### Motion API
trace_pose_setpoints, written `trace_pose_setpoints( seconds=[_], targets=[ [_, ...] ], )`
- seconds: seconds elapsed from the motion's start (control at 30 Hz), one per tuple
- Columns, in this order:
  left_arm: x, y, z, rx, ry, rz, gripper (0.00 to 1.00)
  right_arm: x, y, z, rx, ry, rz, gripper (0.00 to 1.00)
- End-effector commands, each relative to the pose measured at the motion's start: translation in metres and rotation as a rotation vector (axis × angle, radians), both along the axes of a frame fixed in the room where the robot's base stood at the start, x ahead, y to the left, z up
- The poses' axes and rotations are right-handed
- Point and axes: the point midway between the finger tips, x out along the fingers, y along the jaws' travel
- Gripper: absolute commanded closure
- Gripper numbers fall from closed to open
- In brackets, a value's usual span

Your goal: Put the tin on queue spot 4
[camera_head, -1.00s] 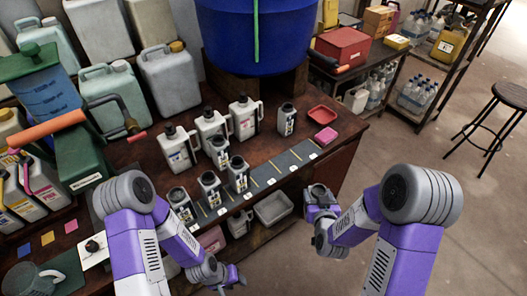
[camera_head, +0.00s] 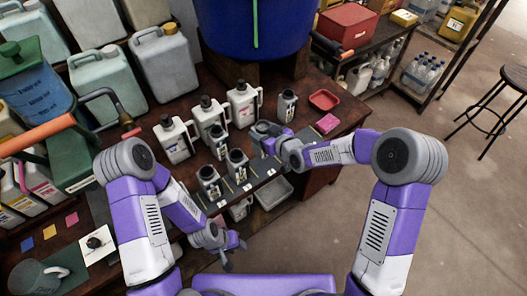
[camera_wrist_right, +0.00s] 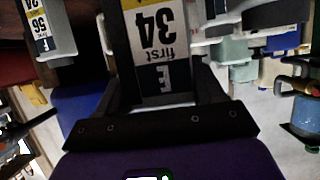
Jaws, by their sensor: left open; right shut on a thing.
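My right gripper (camera_head: 264,133) is shut on a tin, over the bench at the strip's right part. In the right wrist view the tin (camera_wrist_right: 158,45) sits between the fingers, its yellow, white and dark label reading "34 first" upside down. In the head view the gripper mostly hides it. The queue strip (camera_head: 262,168) is dark, with yellow lines and small white tags along the bench's front edge; the tag numbers are too small to read. Tins (camera_head: 237,165) and (camera_head: 209,181) stand on it, left of the held tin. My left gripper (camera_head: 228,250) is open and empty, in front of the bench.
Another tin (camera_head: 287,106) stands behind the right gripper, near a red tray (camera_head: 324,100) and a pink block (camera_head: 327,123). White jugs (camera_head: 242,106) stand behind the strip. A big blue vat (camera_head: 255,30) rises at the back. A grey bin (camera_head: 273,193) sits below the front edge.

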Motion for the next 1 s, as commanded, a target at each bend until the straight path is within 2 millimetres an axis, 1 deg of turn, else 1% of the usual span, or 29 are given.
trace_pose_setpoints(
  seconds=[0.03, 0.1, 0.27, 0.37, 0.5, 0.57, 0.77, 0.93, 0.97, 1.0],
  targets=[
    [0.0, 0.0, -0.005, 0.0, 0.0, 0.0, 0.57, 0.0, 0.0, -0.014, 0.0, 0.002, 0.0, 0.64],
    [0.0, 0.0, -0.007, 0.0, 0.0, 0.0, 0.57, 0.0, 0.0, -0.023, -0.001, 0.001, 0.0, 0.64],
    [0.0, 0.0, -0.008, 0.0, 0.0, 0.0, 0.57, 0.0, 0.0, -0.034, 0.0, -0.001, -0.001, 0.64],
    [0.0, 0.0, -0.011, 0.0, 0.0, 0.0, 0.57, -0.001, 0.0, -0.045, 0.0, 0.001, 0.0, 0.64],
    [0.0, 0.0, -0.016, 0.0, 0.0, 0.0, 0.57, -0.001, 0.0, -0.066, 0.0, 0.001, -0.001, 0.64],
    [0.0, 0.0, -0.016, 0.0, 0.0, 0.0, 0.57, 0.0, 0.0, -0.069, 0.0, -0.001, -0.002, 0.64],
    [0.0, 0.0, -0.015, 0.0, 0.0, 0.0, 0.57, 0.0, 0.0, -0.067, 0.0, -0.003, -0.001, 0.64],
    [0.0, 0.0, -0.021, 0.0, 0.0, 0.0, 0.57, 0.0, 0.0, -0.072, 0.001, -0.002, -0.002, 0.64],
    [0.0, 0.0, -0.02, 0.0, 0.0, 0.0, 0.57, 0.0, 0.0, -0.071, 0.0, -0.001, -0.002, 0.27],
    [0.0, 0.0, -0.019, 0.0, 0.0, 0.0, 0.57, 0.0, 0.0, -0.07, 0.0, -0.001, -0.002, 0.21]
  ],
)
